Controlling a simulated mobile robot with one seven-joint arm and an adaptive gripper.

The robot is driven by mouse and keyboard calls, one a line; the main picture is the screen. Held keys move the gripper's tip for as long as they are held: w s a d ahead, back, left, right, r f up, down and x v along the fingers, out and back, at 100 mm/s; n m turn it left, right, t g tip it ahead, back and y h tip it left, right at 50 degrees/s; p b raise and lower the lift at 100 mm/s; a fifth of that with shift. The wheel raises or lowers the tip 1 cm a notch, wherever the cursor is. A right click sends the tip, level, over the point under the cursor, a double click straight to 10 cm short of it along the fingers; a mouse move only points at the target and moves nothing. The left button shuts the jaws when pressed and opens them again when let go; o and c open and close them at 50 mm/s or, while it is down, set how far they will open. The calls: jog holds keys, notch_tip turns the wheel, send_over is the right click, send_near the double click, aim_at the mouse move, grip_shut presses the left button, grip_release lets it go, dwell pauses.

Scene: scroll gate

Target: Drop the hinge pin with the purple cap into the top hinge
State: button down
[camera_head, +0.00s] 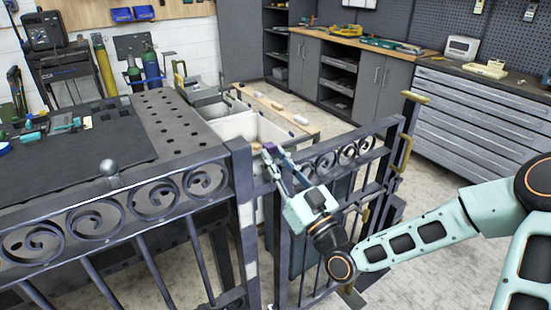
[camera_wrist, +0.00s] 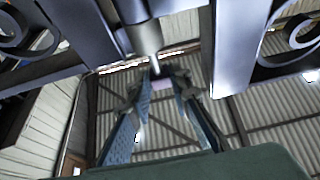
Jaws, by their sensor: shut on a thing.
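My gripper (camera_head: 275,153) is at the top of the gap between the fixed gate panel (camera_head: 240,165) and the swinging gate leaf (camera_head: 345,140). In the wrist view its fingers (camera_wrist: 162,80) are closed around the purple cap (camera_wrist: 163,85) of the hinge pin. A pale metal cylinder (camera_wrist: 145,38) stands in line with the fingertips, close to the dark hinge barrel (camera_wrist: 131,10). I cannot tell whether this is pin shaft or hinge part, nor how deep the pin sits. In the head view the fingers mostly hide the pin and the top hinge.
A perforated workbench (camera_head: 175,120) with a dark mat stands behind the fixed panel. A low wooden bench (camera_head: 275,105) and grey cabinets (camera_head: 365,80) are further back. A brass-coloured handle (camera_head: 403,152) is on the gate's right side. Both gate posts stand close around my gripper.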

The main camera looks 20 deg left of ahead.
jog(key=shift+f+b, duration=1.45)
dwell(0.5)
jog(key=c, duration=1.7)
grip_release()
jog(key=shift+d+f, duration=0.1)
jog(key=v, duration=1.1)
jog(key=shift+s+d+f, duration=0.1)
jog(key=shift+s+d, duration=0.15)
jog(key=shift+s, duration=0.15)
